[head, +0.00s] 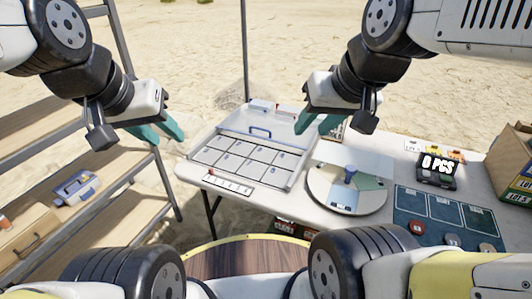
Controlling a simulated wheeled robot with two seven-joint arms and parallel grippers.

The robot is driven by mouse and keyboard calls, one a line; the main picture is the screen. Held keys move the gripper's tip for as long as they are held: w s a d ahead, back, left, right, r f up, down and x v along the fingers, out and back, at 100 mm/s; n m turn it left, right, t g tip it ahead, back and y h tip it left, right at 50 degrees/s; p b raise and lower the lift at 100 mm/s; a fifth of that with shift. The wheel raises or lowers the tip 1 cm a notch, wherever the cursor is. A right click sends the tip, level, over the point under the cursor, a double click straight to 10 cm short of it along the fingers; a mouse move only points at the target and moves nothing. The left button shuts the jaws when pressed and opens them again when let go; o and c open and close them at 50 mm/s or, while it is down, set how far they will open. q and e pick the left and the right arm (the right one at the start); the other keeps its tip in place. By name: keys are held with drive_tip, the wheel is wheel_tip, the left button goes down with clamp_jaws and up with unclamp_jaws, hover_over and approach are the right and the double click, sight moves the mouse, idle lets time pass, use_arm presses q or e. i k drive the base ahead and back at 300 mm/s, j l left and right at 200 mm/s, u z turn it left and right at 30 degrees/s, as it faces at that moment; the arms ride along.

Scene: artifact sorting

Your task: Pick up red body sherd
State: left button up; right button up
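A small round reddish piece (417,228) lies on the dark green mat (428,211) at the right of the white table. I cannot tell whether it is the red body sherd. A grey piece (453,239) and a tan piece (487,248) lie in the same row. My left gripper (169,138) is open and empty, off the table's left side. My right gripper (315,128) is open and empty above the far right corner of the compartment tray (199,157), well left of the reddish piece.
A turntable (372,199) with a blue object (350,173) stands between tray and mat. A black counter reading "0 PCS" (437,168) stands behind the mat. A cardboard box (514,165) is at the far right. Wooden shelves (105,180) stand at the left.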

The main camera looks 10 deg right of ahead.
sight(417, 227)
drive_tip(key=z, duration=1.9)
